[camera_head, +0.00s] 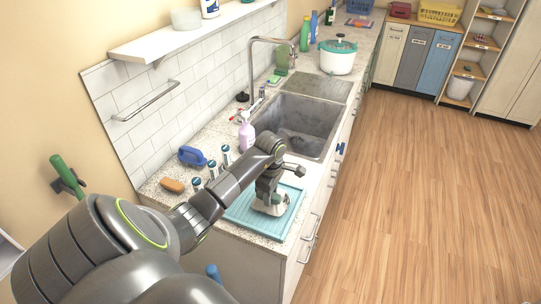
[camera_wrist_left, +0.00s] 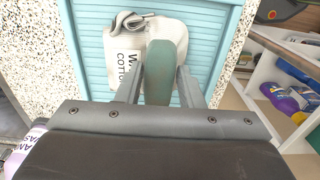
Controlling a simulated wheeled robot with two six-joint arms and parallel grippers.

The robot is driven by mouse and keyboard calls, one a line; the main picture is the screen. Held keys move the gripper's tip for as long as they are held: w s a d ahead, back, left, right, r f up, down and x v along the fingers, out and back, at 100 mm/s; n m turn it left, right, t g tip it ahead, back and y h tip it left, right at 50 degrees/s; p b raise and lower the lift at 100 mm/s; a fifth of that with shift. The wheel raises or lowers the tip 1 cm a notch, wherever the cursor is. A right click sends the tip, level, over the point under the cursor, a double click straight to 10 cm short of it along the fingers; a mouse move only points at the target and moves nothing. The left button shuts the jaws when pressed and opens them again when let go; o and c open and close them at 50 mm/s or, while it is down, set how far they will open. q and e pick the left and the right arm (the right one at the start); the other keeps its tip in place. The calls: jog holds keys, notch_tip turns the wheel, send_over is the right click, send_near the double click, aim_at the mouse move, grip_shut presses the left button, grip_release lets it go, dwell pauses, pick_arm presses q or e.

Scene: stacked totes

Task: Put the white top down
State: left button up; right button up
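The white top (camera_head: 271,207) is a small bundle of off-white cloth on the ribbed teal mat (camera_head: 240,217) on the near end of the counter. Whether the fingers press on anything is unclear. My right gripper is not in view.
Behind the mat stand several blue-capped jars (camera_head: 197,184), an orange-brown sponge (camera_head: 172,185), a blue brush (camera_head: 192,156) and a pale purple bottle (camera_head: 246,135). The sink (camera_head: 300,122) lies beyond my left wrist. A white pot (camera_head: 337,60) stands farther back.

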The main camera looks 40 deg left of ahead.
pick_arm(q)
jog(key=shift+r, duration=0.2)
notch_tip(320, 180, up, 6)
jog(key=shift+r+b, duration=0.1)
jog(key=shift+b, duration=0.9)
jog(key=shift+r+p, duration=2.45)
jog(key=shift+r, duration=0.35)
